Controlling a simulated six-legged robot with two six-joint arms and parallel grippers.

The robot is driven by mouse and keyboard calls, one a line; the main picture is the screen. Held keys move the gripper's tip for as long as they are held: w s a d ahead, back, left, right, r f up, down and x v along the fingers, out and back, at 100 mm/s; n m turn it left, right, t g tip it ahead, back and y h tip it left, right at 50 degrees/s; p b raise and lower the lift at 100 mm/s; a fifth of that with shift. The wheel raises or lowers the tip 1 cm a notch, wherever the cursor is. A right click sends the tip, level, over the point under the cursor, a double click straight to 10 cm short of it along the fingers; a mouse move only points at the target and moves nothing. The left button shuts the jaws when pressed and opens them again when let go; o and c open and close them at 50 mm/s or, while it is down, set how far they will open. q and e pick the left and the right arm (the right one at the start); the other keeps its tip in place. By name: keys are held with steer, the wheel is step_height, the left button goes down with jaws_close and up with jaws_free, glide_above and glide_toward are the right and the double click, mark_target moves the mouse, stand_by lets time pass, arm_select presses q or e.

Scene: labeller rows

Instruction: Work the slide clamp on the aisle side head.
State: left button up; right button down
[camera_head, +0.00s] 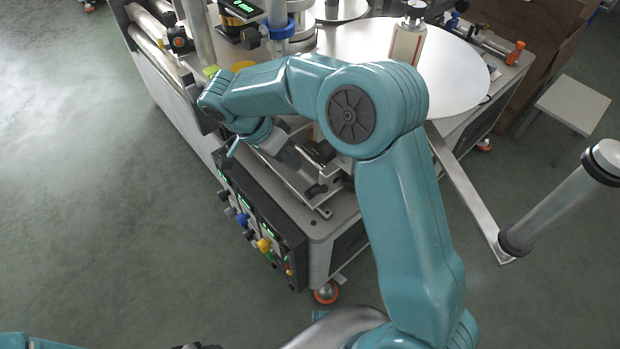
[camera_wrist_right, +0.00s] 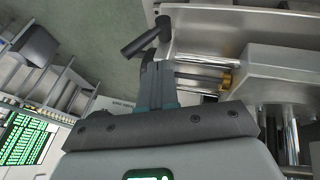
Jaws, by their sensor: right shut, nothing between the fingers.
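My right gripper (camera_head: 288,156) reaches down over the near end of the labelling machine (camera_head: 328,225), partly hidden by my own arm. In the right wrist view its fingers (camera_wrist_right: 160,86) are together, with nothing between them. A black clamp handle (camera_wrist_right: 147,37) lies just beyond the fingertips, tilted, beside a pale metal plate. I cannot tell whether the fingers touch it. A brass-coloured fitting (camera_wrist_right: 226,80) on a slim rod sits right of the fingers. A black handle (camera_head: 316,190) also shows on the metal head frame in the head view; I cannot tell whether it is the same one.
A control panel (camera_head: 258,222) with coloured knobs faces the open floor at left. A large white disc (camera_head: 455,75) and a white bottle (camera_head: 406,45) stand behind my arm. A metal post and bar (camera_head: 555,210) stick out at right, near a small stool (camera_head: 572,103).

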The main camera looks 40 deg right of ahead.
mark_target(318, 188)
steer(key=s+d+f, duration=0.2)
steer(key=s+f, duration=0.2)
steer(key=shift+b, duration=0.3)
steer(key=shift+s+d+f+b, duration=0.1)
steer(key=shift+s+f+b, duration=0.3)
steer(key=shift+b, duration=0.4)
steer(key=shift+s+r, duration=0.2)
steer(key=shift+r, duration=0.2)
